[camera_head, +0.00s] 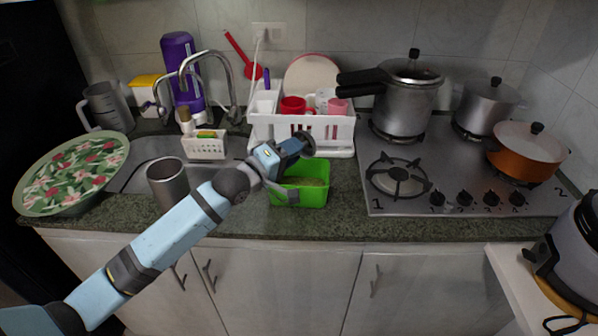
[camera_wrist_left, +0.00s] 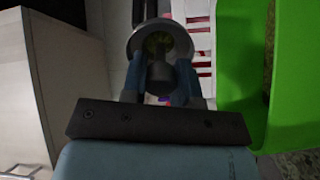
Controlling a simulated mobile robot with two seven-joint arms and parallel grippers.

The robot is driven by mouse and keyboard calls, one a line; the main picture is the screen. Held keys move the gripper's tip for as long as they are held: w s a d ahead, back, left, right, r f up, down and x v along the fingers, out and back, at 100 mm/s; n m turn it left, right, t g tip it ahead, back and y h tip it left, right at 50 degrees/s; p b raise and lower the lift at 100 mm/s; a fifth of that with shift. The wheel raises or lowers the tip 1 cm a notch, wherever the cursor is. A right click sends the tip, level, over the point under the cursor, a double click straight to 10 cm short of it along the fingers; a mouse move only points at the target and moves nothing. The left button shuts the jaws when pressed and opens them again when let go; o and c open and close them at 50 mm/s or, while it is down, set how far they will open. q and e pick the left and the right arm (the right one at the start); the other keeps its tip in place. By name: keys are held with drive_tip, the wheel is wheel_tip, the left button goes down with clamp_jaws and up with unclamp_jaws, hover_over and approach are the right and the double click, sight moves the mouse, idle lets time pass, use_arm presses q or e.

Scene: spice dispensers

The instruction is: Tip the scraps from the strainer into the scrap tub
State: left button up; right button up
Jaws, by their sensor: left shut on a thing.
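My left gripper (camera_head: 284,152) is above the green scrap tub (camera_head: 314,196), near its back left part. In the left wrist view the gripper (camera_wrist_left: 160,75) is shut on the dark handle or stem of the strainer (camera_wrist_left: 133,42). The strainer is a small grey round cup, with something yellow-green showing inside it. In the head view only a dark end of it (camera_head: 305,142) shows past the fingers. The tub stands on the counter, with a brownish layer inside; its green wall (camera_wrist_left: 236,70) fills the right of the wrist view. My right gripper is not in view.
A white dish rack (camera_head: 335,131) with red cups stands just behind the tub. A steel cup (camera_head: 167,183) stands by the sink to the left. The gas hob (camera_head: 400,205) with several pots is to the right. Some counter is free between tub and hob.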

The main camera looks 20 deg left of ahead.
use_arm(q)
drive_tip(key=shift+s+a+r+t+h+b, duration=0.1)
drive_tip(key=shift+s+r+t+h+b, duration=0.2)
drive_tip(key=shift+t+b, duration=0.55)
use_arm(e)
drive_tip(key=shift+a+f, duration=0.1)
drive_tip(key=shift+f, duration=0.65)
use_arm(q)
drive_tip(key=shift+r+t+h+b, duration=0.3)
drive_tip(key=shift+r+t+b, duration=0.05)
drive_tip(key=shift+b, duration=0.35)
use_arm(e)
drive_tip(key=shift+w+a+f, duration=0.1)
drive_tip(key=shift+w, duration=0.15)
use_arm(q)
drive_tip(key=shift+s+a+r+t+b, duration=0.1)
drive_tip(key=shift+r+t+b, duration=0.15)
drive_tip(key=shift+b, duration=0.4)
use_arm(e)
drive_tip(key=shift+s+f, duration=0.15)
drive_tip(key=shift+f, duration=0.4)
use_arm(q)
drive_tip(key=shift+r+t+h+b, duration=0.15)
drive_tip(key=shift+t+h+b, duration=0.3)
drive_tip(key=shift+b, duration=0.2)
drive_tip(key=shift+s, duration=0.1)
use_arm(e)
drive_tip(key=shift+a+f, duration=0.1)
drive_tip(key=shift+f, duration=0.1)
